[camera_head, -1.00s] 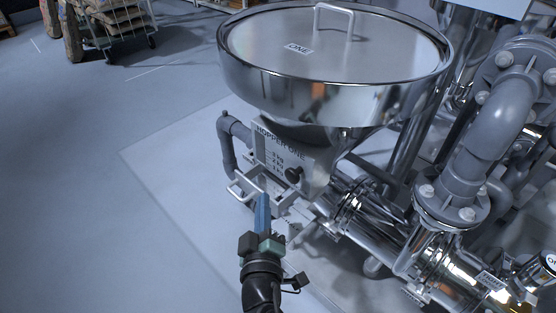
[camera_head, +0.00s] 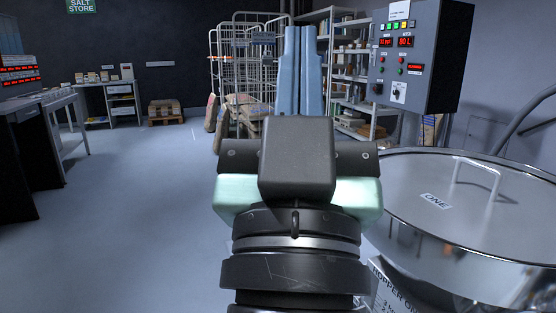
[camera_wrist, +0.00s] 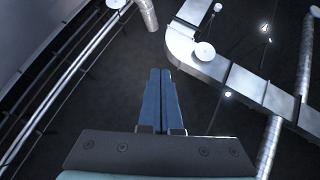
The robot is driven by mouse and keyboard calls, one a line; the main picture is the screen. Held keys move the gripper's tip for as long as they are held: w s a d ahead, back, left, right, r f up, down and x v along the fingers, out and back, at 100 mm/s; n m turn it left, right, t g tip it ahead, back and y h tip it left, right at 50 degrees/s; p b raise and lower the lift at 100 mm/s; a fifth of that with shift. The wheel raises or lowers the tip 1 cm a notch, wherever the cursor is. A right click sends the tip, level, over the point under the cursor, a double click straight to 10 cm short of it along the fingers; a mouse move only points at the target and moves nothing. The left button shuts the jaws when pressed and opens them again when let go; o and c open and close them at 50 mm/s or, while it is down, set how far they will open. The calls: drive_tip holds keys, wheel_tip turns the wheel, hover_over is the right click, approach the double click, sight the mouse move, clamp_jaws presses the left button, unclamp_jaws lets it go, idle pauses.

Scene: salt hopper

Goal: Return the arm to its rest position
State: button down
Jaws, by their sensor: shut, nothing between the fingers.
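My gripper (camera_head: 299,75) is raised in the middle of the head view, close to the camera. Its two long blue fingers point upward and lie side by side, shut with nothing between them. In the wrist view the shut fingers (camera_wrist: 160,100) point toward the dark ceiling. My gripper is apart from everything around it. The black wrist and pale green gripper body hide part of the floor and the front of the hopper.
The steel hopper with a lid marked ONE (camera_head: 455,205) stands close on the right. A control panel (camera_head: 417,55) is above and behind it. Wire cages (camera_head: 225,60) and shelves stand at the back. The floor (camera_head: 150,200) on the left is clear. Ceiling ducts (camera_wrist: 240,85) show overhead.

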drive_tip(key=s+a+r+y+p, duration=0.1)
drive_tip(key=r+p, duration=1.5)
drive_tip(key=r, duration=0.2)
drive_tip(key=s+r+t+p, duration=0.1)
drive_tip(key=s+r+p, duration=0.1)
drive_tip(key=r+p, duration=1.5)
drive_tip(key=shift+a+r+n+y, duration=0.35)
drive_tip(key=shift+r+n+y, duration=0.05)
drive_tip(key=shift+r, duration=0.35)
